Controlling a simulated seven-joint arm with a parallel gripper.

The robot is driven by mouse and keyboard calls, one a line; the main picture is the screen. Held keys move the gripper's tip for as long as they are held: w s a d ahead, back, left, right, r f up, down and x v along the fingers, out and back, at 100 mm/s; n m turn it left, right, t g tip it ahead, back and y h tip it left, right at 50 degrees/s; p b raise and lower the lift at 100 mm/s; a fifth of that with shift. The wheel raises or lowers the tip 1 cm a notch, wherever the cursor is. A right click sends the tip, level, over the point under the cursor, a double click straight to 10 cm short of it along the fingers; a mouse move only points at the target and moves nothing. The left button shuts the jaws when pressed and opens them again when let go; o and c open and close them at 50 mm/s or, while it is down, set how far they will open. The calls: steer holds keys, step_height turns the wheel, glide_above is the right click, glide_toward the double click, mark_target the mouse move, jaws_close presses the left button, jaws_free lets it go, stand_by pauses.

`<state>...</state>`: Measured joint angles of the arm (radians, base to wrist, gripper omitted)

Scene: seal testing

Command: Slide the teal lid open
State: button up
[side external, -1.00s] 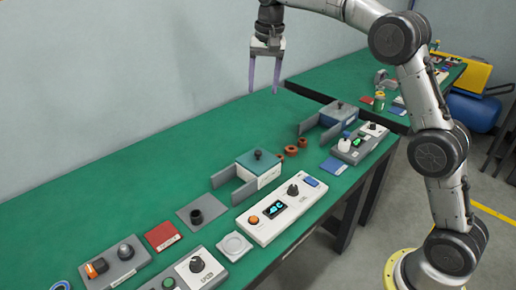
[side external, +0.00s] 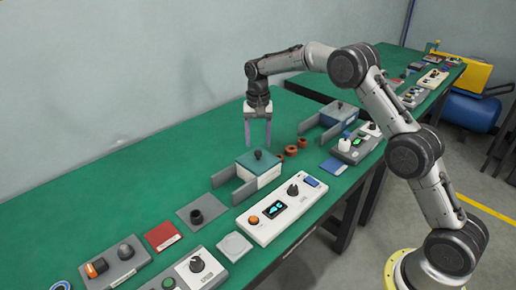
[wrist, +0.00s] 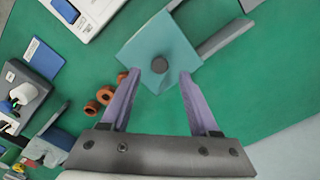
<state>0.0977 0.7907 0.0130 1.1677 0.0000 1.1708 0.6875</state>
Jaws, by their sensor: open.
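The teal lid (side external: 258,161) lies on a white box (side external: 268,176) between grey rails (side external: 226,183) on the green table. A dark round knob (wrist: 160,64) stands in the middle of the lid. In the wrist view the teal lid (wrist: 142,49) is seen from above, just past my fingertips. My gripper (side external: 258,146) points down and is open and empty, with purple fingers. It hangs above and behind the lid in the side view, apart from it. In the wrist view the gripper (wrist: 157,75) has the knob between the lines of its fingers, beyond the tips.
Brown rings (side external: 291,150) lie right of the lid, near a second blue-lidded box (side external: 340,110). A white control panel (side external: 279,211) stands in front. A grey plate with a black cylinder (side external: 196,216) lies to the left. The table behind the lid is clear.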

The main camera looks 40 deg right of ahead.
mark_target(258, 152)
steer(key=shift+f, duration=1.85)
jaws_close()
steer(key=shift+r, duration=0.1)
